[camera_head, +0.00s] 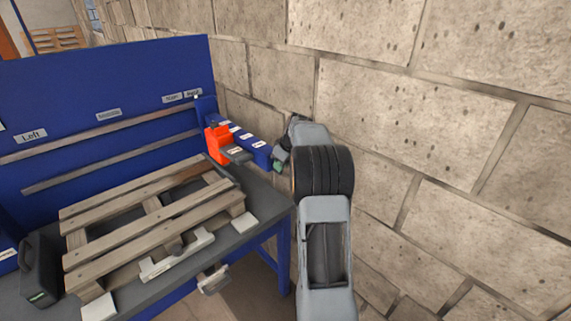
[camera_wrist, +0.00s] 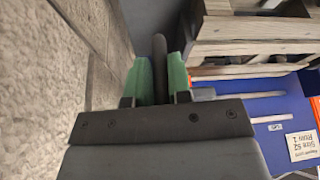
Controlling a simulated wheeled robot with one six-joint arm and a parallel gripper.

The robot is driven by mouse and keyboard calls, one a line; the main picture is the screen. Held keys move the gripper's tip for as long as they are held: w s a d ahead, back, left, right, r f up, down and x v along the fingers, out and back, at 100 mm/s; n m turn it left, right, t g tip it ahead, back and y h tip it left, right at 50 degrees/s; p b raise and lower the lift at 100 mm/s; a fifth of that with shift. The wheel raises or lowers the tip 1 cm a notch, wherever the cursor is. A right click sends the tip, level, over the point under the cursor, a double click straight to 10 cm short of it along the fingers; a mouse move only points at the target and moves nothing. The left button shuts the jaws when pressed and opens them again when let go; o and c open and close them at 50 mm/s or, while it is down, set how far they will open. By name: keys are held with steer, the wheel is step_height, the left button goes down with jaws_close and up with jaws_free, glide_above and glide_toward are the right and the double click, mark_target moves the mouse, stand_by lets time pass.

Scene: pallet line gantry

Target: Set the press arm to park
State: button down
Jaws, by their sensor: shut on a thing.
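The press arm (camera_head: 245,140) is a blue bar with white labels and an orange block (camera_head: 217,143) with a dark grey pad, at the right end of the bench in the head view. It reaches out from the backboard's right edge. My gripper (camera_head: 279,160) is at the bar's near end, beside the wall. In the wrist view my gripper (camera_wrist: 159,80) has its green fingers closed on a dark upright handle (camera_wrist: 160,55). Where the handle joins the bar is hidden. The blue backboard (camera_head: 110,75) carries small labels; one reads "Left", and two sit close together at its right end.
A wooden pallet (camera_head: 148,211) lies on the dark bench (camera_head: 265,205), with pale blocks and a white bracket (camera_head: 177,256) in front. A black case (camera_head: 40,270) stands at the left. The stone wall (camera_head: 440,130) is close on the right of my arm.

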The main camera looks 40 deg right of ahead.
steer(key=shift+w+d+r, duration=0.1)
steer(key=shift+w+r, duration=0.1)
steer(key=shift+r, duration=0.05)
steer(key=c, duration=1.4)
jaws_free()
steer(key=shift+o, duration=0.5)
steer(key=shift+w+f, duration=0.1)
steer(key=shift+w, duration=0.05)
steer(key=shift+o, duration=1)
steer(key=shift+d, duration=0.1)
steer(key=shift+f, duration=0.1)
steer(key=v, duration=1.4)
steer(key=shift+b, duration=0.4)
steer(key=shift+f, duration=0.1)
